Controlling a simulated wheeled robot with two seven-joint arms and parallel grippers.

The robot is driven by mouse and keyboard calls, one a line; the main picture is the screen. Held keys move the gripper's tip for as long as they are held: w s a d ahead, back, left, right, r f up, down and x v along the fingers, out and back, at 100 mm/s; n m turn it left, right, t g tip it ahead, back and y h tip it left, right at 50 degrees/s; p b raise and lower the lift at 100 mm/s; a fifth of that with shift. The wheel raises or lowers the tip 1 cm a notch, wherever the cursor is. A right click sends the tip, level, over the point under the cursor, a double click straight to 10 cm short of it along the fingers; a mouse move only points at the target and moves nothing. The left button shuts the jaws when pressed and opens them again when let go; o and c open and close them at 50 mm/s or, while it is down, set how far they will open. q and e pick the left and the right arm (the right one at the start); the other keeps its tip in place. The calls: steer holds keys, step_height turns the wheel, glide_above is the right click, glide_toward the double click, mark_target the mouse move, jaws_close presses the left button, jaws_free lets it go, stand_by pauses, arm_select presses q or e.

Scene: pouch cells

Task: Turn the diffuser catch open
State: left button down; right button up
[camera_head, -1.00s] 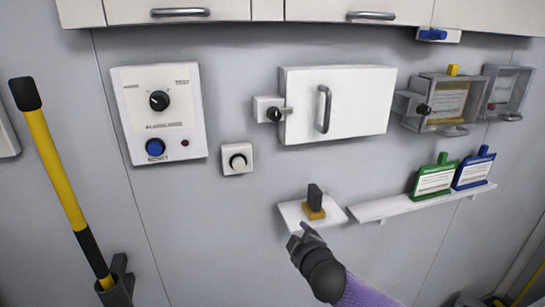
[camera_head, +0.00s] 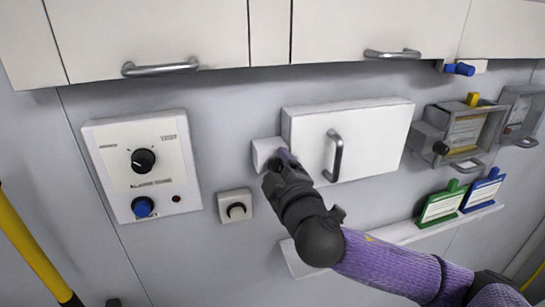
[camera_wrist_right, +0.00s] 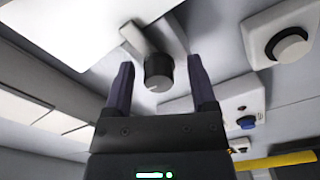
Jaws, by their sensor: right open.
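The white diffuser box (camera_head: 385,140) with a grey handle (camera_head: 335,155) is on the wall. Its catch has a white block (camera_head: 264,149) at the box's left side. In the head view my right gripper (camera_head: 284,158) is in front of the block and hides the knob. In the right wrist view the catch's black knob (camera_wrist_right: 158,73) with its grey lever (camera_wrist_right: 134,40) lies between the two open fingers of my right gripper (camera_wrist_right: 161,64). Gaps show on both sides, so the fingers appear not to touch it. My left gripper is not in view.
A control panel (camera_head: 110,160) with a dial and blue button is to the left. Clear guard boxes (camera_head: 470,130) and a shelf with a green card (camera_head: 440,203) and blue card (camera_head: 482,190) are to the right.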

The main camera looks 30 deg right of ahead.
steer(key=shift+w+d+f, duration=0.1)
steer(key=shift+w+d, duration=0.05)
steer(key=shift+d, duration=0.1)
steer(key=shift+a, duration=0.15)
steer(key=c, duration=0.4)
jaws_close()
